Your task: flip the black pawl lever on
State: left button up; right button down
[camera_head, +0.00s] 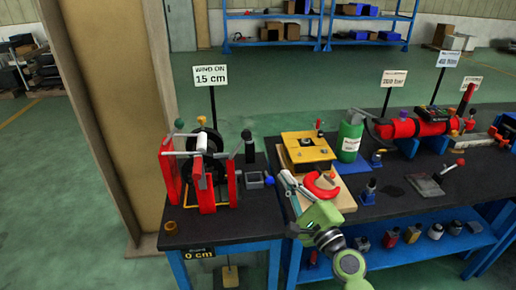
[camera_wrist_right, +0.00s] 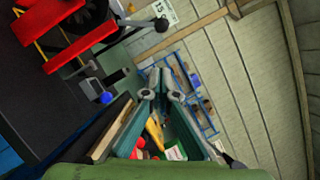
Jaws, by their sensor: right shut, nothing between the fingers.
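A winch with red side plates (camera_head: 207,180) and a black drum stands on the left end of the black bench. It also shows at the upper left of the right wrist view (camera_wrist_right: 85,42). A black upright lever-like part (camera_head: 249,146), perhaps the pawl lever, stands at the winch's right side; I cannot tell its exact position. A blue knob (camera_head: 268,180) is near it and also shows in the wrist view (camera_wrist_right: 105,98). My right gripper (camera_head: 286,181) is shut and empty, right of the winch and apart from it. It also shows in the wrist view (camera_wrist_right: 161,92). My left gripper is out of view.
A yellow block device (camera_head: 307,146) with a red hook-like part (camera_head: 322,187) sits just beside my right gripper. A green bottle (camera_head: 349,138) stands behind. A "WIND ON 15 cm" sign (camera_head: 210,76) rises behind the winch. A beige pillar (camera_head: 105,100) is at left.

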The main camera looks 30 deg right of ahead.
aim_at(240, 145)
jog(key=shift+w, duration=0.1)
jog(key=a+p+x, duration=0.1)
jog(key=p+x, duration=0.1)
jog(key=x, duration=0.4)
jog(key=a+r+p+x, duration=0.1)
jog(key=p+x, duration=0.2)
jog(key=x, duration=0.3)
jog(key=shift+w+a+r, duration=0.2)
jog(key=shift+a+r, duration=0.05)
jog(key=shift+a, duration=0.05)
jog(key=shift+a+r+n+p, duration=0.2)
jog(key=shift+r+n+p, duration=0.25)
jog(key=shift+p, duration=0.4)
